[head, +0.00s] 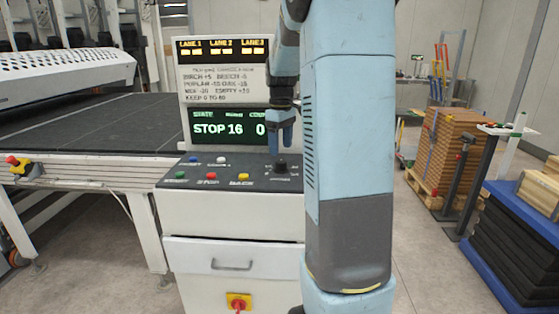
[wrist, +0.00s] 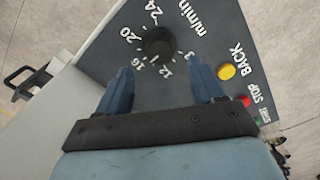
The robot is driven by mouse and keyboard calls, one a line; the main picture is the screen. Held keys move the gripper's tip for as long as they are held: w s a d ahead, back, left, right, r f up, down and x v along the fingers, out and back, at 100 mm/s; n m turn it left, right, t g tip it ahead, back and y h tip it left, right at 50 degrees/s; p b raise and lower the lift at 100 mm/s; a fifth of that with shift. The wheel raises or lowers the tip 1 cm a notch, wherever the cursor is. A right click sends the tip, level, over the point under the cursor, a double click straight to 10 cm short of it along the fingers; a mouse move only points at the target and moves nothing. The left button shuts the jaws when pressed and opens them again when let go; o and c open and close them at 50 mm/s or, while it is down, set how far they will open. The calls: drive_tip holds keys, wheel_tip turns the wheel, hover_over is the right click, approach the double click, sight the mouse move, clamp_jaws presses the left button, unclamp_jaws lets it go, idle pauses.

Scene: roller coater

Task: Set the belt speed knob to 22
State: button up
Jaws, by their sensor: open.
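The belt speed knob (wrist: 158,42) is a round black knob on the dark panel, ringed by white numbers, of which 12, 16, 20 and 24 are readable. Its pointer is too dark to read. In the head view the knob (head: 281,165) is at the panel's right end. My gripper (wrist: 163,84) is open and empty, its two blue fingers apart, with the knob ahead between their lines. In the head view my gripper (head: 281,140) is above the knob, apart from it. The display (head: 228,128) reads STOP, 16 and 0.
The yellow BACK button (wrist: 226,72) and red STOP button (wrist: 244,100) are right of the knob in the wrist view. Blue, white and green buttons are farther left on the panel in the head view. A red emergency button (head: 238,301) is below the drawer.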

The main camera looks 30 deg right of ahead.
sight(281, 161)
wheel_tip(281, 161, down, 6)
drive_tip(key=shift+r, duration=0.15)
drive_tip(key=shift+c, duration=0.4)
drive_tip(key=c, duration=0.9)
drive_tip(key=shift+a, duration=0.1)
drive_tip(key=shift+c, duration=0.3)
